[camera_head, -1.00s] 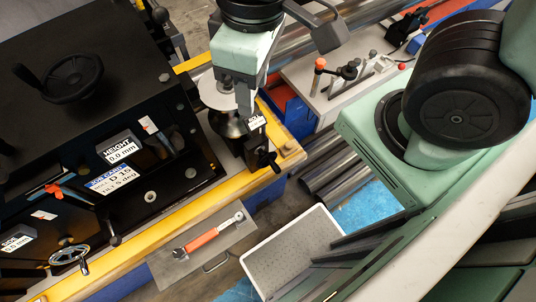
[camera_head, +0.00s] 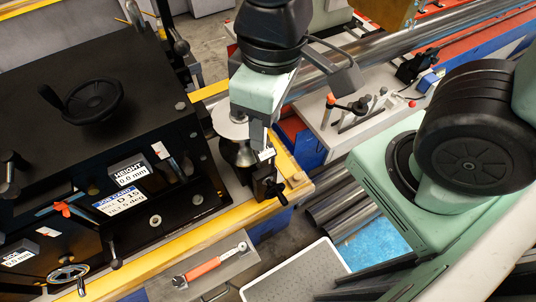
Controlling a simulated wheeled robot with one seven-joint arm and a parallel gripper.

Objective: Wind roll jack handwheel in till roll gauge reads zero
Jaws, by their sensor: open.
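A metal roll (camera_head: 237,154) with a pale disc on top stands at the bench's right end, beside a black jack block (camera_head: 262,182). A black knobbed handwheel (camera_head: 279,190) sticks out at the block's front right. A small white gauge label (camera_head: 266,155) sits above it, partly covered by my gripper and too small to read.
The black machine carries a large handwheel (camera_head: 92,98), a chrome handwheel (camera_head: 68,275), a height gauge (camera_head: 129,174) reading 0.0 mm and a job card (camera_head: 118,200). An orange-handled wrench (camera_head: 205,269) lies on a grey plate. A grey tray (camera_head: 297,274) stands at front.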

